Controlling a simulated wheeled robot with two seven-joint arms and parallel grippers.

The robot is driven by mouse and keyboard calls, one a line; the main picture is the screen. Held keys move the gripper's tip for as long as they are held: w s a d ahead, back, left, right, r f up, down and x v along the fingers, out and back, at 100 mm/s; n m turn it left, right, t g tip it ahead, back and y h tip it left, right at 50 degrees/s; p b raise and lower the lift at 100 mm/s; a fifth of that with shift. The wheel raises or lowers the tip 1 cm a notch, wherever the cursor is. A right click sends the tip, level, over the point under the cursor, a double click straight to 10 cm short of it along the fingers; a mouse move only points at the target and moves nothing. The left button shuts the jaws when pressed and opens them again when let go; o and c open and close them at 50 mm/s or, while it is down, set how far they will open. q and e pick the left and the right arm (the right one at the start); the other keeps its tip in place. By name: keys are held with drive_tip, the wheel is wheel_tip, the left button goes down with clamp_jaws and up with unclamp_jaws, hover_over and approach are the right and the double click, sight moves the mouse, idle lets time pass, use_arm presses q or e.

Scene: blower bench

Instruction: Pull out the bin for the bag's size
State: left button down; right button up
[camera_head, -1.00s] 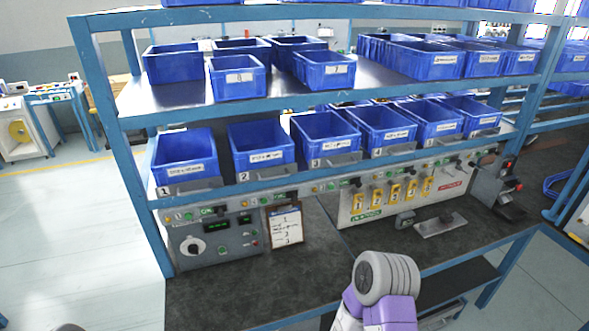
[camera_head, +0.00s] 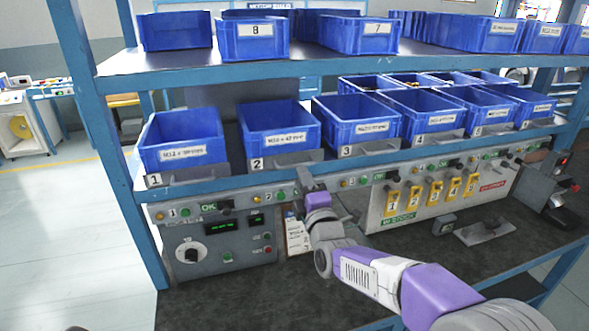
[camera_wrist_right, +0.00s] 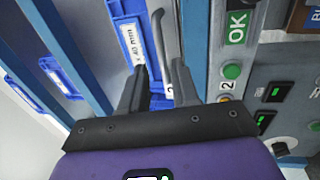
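Numbered blue bins stand in a row on the lower shelf, each with a grey handle below its white label. Bin 1 (camera_head: 180,142), bin 2 (camera_head: 278,131) and bin 3 (camera_head: 357,124) are nearest. My right gripper (camera_head: 306,178) is just below the right part of bin 2's handle (camera_head: 285,160). In the right wrist view the gripper (camera_wrist_right: 160,80) is open, its fingers apart near the grey handle (camera_wrist_right: 167,30), the "2" tag and a label reading "x 40 mm" (camera_wrist_right: 130,42). Contact with the handle cannot be told. My left gripper and any bag are out of view.
A control panel (camera_head: 218,240) with buttons and displays is under the bins. A clipboard (camera_head: 296,235) is partly hidden by my right arm. More blue bins (camera_head: 254,38) fill the upper shelf. The dark bench top (camera_head: 230,300) is clear at the front left.

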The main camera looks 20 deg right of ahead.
drive_tip(key=shift+b+x, duration=0.3)
drive_tip(key=shift+x, duration=2.85)
drive_tip(key=shift+f, duration=0.15)
clamp_jaws()
